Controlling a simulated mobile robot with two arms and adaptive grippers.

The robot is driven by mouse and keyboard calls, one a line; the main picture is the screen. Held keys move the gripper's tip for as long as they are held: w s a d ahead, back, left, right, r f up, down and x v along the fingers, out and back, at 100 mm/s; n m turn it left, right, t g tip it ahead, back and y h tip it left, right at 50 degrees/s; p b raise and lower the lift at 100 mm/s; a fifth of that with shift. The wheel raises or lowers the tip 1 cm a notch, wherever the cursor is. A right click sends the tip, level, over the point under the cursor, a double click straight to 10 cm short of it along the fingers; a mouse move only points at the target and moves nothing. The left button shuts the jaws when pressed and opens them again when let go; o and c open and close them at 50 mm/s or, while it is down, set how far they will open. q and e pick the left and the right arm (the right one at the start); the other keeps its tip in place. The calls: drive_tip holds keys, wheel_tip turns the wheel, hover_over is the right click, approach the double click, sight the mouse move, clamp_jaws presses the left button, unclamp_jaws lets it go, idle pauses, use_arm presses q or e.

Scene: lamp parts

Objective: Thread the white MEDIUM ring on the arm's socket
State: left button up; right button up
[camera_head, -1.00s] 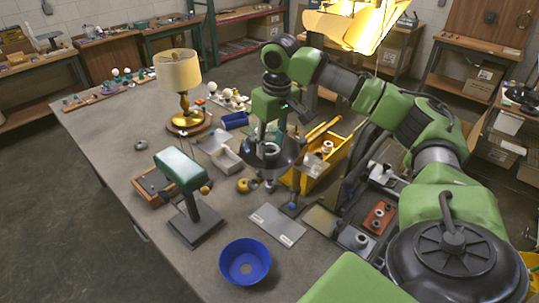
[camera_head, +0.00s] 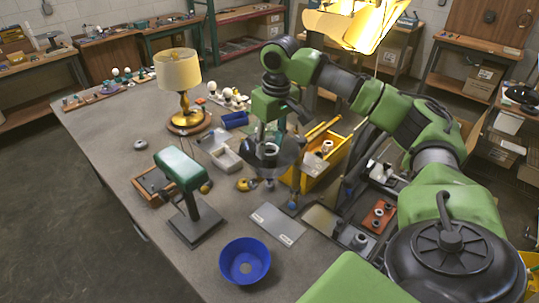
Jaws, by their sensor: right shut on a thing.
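My right gripper (camera_head: 268,142) points straight down near the middle of the table and is shut on a small pale ring-like thing (camera_head: 269,149), which I take for the white medium ring. The gripper and shade hide most of the ring. The arm's socket cannot be made out clearly under the shade; a pale upright piece (camera_head: 269,184) shows below it. I cannot tell whether the ring touches the socket. My left gripper is not in view.
A yellow bin (camera_head: 316,177) with parts stands right of the gripper. A green-headed lamp (camera_head: 180,168), a blue bowl (camera_head: 245,262), a grey plate (camera_head: 278,224), a white tray (camera_head: 226,158) and a brass lamp (camera_head: 180,75) stand around.

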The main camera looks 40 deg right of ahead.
sight(270, 156)
drive_tip(key=shift+f, duration=1.15)
drive_tip(key=shift+f, duration=0.45)
idle(0.4)
drive_tip(key=c, duration=0.5)
drive_tip(key=shift+o, duration=0.2)
drive_tip(key=shift+s, duration=0.1)
drive_tip(key=shift+s+a+f, duration=0.1)
drive_tip(key=shift+a+f, duration=0.05)
drive_tip(key=shift+f, duration=0.1)
